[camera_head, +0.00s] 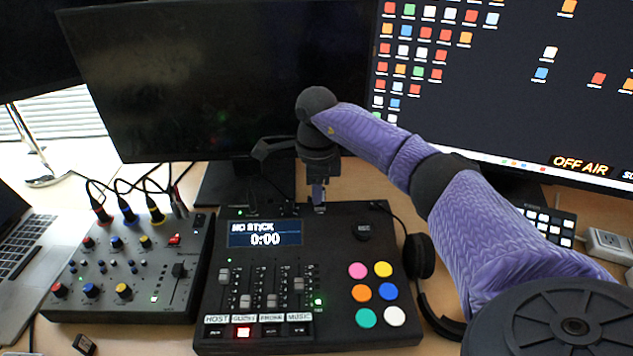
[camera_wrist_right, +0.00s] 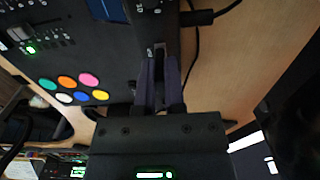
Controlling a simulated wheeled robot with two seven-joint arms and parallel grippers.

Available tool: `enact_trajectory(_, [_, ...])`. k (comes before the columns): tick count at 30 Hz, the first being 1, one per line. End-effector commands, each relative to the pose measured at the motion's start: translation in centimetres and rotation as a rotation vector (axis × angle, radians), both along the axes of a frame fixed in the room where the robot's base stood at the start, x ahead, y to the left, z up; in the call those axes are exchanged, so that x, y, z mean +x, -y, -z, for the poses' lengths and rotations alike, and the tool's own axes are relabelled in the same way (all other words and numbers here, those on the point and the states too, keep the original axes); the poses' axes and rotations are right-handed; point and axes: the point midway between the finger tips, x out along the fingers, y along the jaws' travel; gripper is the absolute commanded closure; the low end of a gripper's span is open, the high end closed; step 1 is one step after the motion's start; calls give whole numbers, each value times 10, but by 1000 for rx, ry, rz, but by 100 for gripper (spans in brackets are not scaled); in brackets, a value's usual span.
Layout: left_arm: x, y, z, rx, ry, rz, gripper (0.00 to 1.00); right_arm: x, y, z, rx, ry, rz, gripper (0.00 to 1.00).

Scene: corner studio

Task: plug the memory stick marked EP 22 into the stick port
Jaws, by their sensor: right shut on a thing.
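The dark console (camera_head: 390,240) has a display (camera_head: 265,233) that reads "NO STICK" and "0:00". My right gripper (camera_head: 319,190) points down at the console's back edge, its fingers shut on a small stick. Only a bit of the stick (camera_wrist_right: 157,48) shows between the fingertips in the wrist view; any EP 22 mark on it is hidden. The fingertips are right at the console's back edge, where the stick port would be covered by them. I cannot tell whether the stick touches or sits in the port. My left gripper is not in view.
A small mixer (camera_head: 185,285) with plugged cables stands left of the console. A small black stick-like piece (camera_head: 85,344) lies at the front left. Monitors (camera_head: 225,85) rise close behind. Headphones (camera_head: 420,258) lie at the console's right side, and a laptop (camera_head: 25,255) is at far left.

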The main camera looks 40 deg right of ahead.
Motion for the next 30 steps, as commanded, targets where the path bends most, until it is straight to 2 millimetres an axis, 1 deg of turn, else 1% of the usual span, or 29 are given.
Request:
enact_trajectory(7, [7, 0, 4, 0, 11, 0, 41, 0, 0, 6, 0, 0, 0, 100])
enact_trajectory(8, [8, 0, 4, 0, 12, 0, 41, 0, 0, 5, 0, 0, 0, 82])
enact_trajectory(9, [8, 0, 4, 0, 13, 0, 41, 0, 0, 5, 0, 0, 0, 73])
enact_trajectory(11, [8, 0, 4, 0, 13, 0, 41, 0, 0, 5, 0, 0, 0, 60])
enact_trajectory(12, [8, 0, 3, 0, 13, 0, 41, 0, 0, 5, 0, 0, 0, 52])
enact_trajectory(13, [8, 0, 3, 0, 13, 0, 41, 0, 0, 5, 0, 0, 0, 47])
enact_trajectory(20, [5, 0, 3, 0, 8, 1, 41, 0, 0, 5, 0, 0, 0, 47])
enact_trajectory(22, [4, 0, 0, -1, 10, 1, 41, 0, 0, -1, 0, 1, 0, 47])
enact_trajectory(26, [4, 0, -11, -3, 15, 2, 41, 0, 0, -27, 0, 5, -1, 47])
enact_trajectory(30, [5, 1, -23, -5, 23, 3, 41, 1, 0, -60, 0, 6, 0, 47])
